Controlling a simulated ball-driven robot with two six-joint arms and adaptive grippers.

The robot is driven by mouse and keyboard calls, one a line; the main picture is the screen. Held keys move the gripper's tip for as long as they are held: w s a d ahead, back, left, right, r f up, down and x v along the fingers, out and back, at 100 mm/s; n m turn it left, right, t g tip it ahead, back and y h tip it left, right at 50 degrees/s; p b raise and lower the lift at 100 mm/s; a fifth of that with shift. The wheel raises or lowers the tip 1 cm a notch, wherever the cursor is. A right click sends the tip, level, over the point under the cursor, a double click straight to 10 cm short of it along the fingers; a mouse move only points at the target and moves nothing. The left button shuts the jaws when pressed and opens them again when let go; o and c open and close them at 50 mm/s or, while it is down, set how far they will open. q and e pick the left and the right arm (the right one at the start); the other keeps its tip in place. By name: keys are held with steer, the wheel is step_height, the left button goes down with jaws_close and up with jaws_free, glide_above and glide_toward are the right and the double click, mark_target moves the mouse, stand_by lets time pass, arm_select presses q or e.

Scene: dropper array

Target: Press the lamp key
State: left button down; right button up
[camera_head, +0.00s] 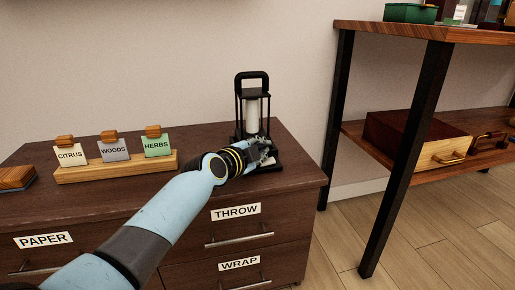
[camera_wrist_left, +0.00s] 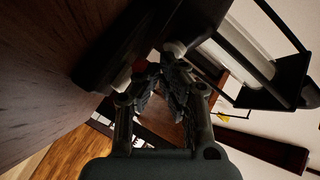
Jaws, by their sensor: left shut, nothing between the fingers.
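A black-framed lamp (camera_head: 252,110) with a white cylinder inside stands upright at the back right of the dark wooden dresser. In the left wrist view its white cylinder (camera_wrist_left: 243,58) and black frame fill the upper right. My left gripper (camera_head: 264,155) is shut and empty in front of the lamp, over its dark base. I cannot tell which is the lamp key, or whether the fingers touch either. My right gripper is not in view.
A wooden holder (camera_head: 115,169) with CITRUS, WOODS and HERBS cards stands left on the dresser (camera_head: 60,200). Its drawers read PAPER, THROW and WRAP. A shelf unit (camera_head: 425,90) with a wooden box (camera_head: 440,152) stands at the right. The dresser top between holder and lamp is partly clear.

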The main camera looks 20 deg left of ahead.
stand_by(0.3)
arm_select(q)
steer(key=shift+s+d, duration=0.15)
steer(key=shift+s, duration=0.2)
steer(key=shift+s+d+p, duration=0.1)
steer(key=shift+s+d, duration=0.45)
steer(key=shift+s, duration=0.3)
steer(key=shift+s+d+p, duration=0.15)
steer(key=shift+s+d, duration=0.45)
steer(key=shift+s, duration=0.2)
steer(key=shift+s+d+p, duration=0.1)
steer(key=shift+s+d, duration=0.45)
steer(key=shift+s, duration=0.3)
